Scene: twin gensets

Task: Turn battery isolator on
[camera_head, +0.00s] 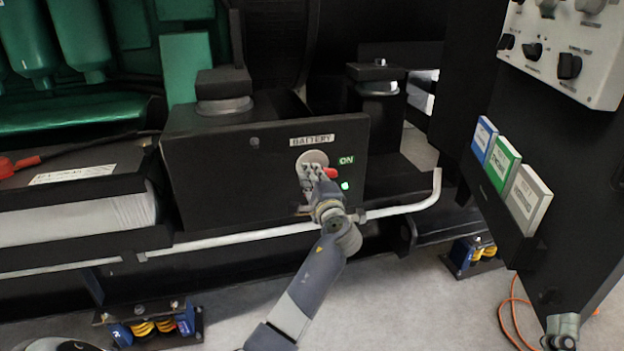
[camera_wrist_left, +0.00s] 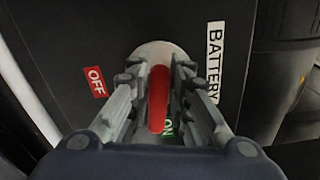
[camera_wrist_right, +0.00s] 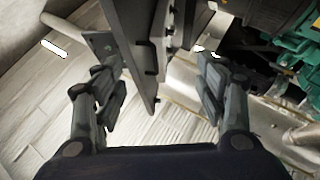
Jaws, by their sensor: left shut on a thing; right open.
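The battery isolator is a red handle (camera_head: 330,173) on a round pale plate (camera_head: 312,158), set in a black box under a BATTERY label (camera_head: 312,140). A green lamp (camera_head: 345,185) glows below the ON label (camera_head: 346,160). My left gripper (camera_head: 314,172) is at the plate and hides part of it. In the left wrist view the red handle (camera_wrist_left: 158,98) lies between the fingers of my left gripper (camera_wrist_left: 152,85), its length running toward the partly hidden ON label (camera_wrist_left: 168,128). The OFF label (camera_wrist_left: 95,80) is to the side. My right gripper (camera_wrist_right: 160,80) is open and empty.
A pale rail (camera_head: 240,241) runs below the box. A black panel with booklets (camera_head: 501,160) and a control box with knobs (camera_head: 570,45) stand at the right. An orange cable (camera_head: 512,310) lies on the floor. The floor in front is mostly clear.

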